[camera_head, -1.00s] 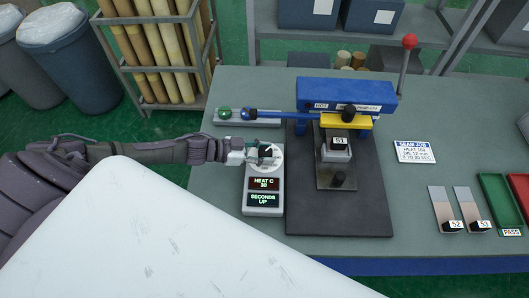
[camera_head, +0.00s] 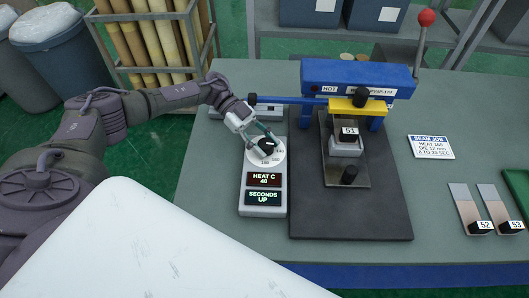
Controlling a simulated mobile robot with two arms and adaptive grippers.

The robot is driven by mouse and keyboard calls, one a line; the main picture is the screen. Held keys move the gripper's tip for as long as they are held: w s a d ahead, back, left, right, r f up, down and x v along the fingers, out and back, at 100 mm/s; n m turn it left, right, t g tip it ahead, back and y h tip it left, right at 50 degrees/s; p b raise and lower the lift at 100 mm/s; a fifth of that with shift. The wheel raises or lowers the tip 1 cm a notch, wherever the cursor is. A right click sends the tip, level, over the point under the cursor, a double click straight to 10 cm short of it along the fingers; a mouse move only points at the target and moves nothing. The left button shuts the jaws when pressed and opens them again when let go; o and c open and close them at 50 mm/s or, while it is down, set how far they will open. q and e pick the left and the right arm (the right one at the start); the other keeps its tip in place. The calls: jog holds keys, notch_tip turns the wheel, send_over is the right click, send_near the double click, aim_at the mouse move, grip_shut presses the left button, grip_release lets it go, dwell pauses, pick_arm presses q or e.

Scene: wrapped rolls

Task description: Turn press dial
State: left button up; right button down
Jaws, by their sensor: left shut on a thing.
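The press dial is a black knob (camera_head: 268,146) on a round white scale at the top of a pale control box (camera_head: 263,211). The box's displays read HEAT C 40 (camera_head: 264,180) and SECONDS UP (camera_head: 263,197). My left gripper (camera_head: 263,145) is shut on the knob, coming in from the upper left and covering part of the scale. The blue press (camera_head: 358,75), with a yellow bar and a HOT label, stands to the right on a dark base. Under it is a block marked S1 (camera_head: 348,131). My right gripper is not in view.
A SEAM JOB card (camera_head: 431,147) lies right of the press. Strips S2 (camera_head: 467,208) and S3 (camera_head: 499,207) and a green tray (camera_head: 519,187) lie farther right. A red-knobbed lever (camera_head: 427,18) rises behind. Bins and wrapped rolls stand at the back left.

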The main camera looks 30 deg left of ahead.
pick_arm(q)
jog(key=m+g+b, duration=0.1)
jog(key=b, duration=0.1)
jog(key=m+g+y+b, duration=0.1)
jog(key=m+g+b, duration=0.1)
jog(key=m+g+y+b, duration=0.1)
jog(key=b, duration=0.1)
jog(key=shift+w+d+f+m+g, duration=0.1)
jog(key=shift+d+f+m+g, duration=0.05)
jog(key=shift+f+m+g, duration=0.2)
jog(key=shift+r+m+g+y+b, duration=0.2)
jog(key=shift+m+g+y+b, duration=0.45)
jog(key=shift+m+g+y, duration=0.65)
jog(key=shift+m+g, duration=0.05)
jog(key=shift+g, duration=0.1)
jog(key=o, duration=1.2)
jog(key=shift+r, duration=0.1)
jog(key=shift+c, duration=0.2)
jog(key=shift+r, duration=0.1)
